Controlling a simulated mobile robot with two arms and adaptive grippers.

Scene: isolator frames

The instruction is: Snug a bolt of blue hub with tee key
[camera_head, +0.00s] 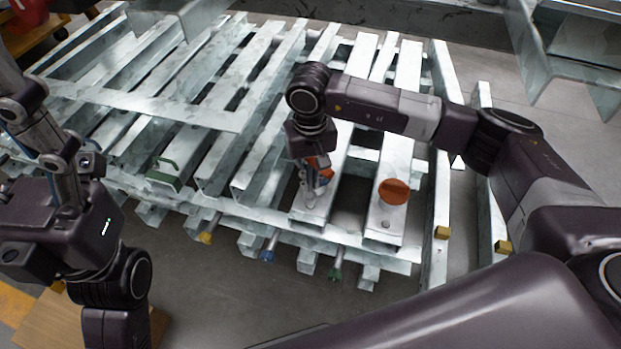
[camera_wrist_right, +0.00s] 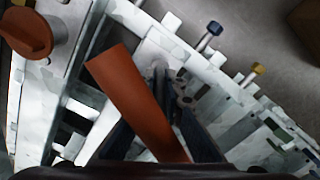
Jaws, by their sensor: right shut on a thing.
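The blue hub (camera_head: 267,255) sticks out from the front of the frames, between a yellow and a green one. It also shows in the right wrist view (camera_wrist_right: 213,28). My right gripper (camera_head: 311,190) points down over a metal beam, right of and behind the blue hub. It is shut on an orange-brown bar, which looks like the tee key's handle (camera_wrist_right: 138,98). The key's lower part is hidden. My left gripper is at the left edge among grey links (camera_head: 62,165); its jaws are unclear.
A yellow hub (camera_head: 206,237) and a green hub (camera_head: 337,272) flank the blue one. An orange round knob (camera_head: 393,191) stands on the beam to the right. Grey floor (camera_head: 220,285) lies clear in front of the frames.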

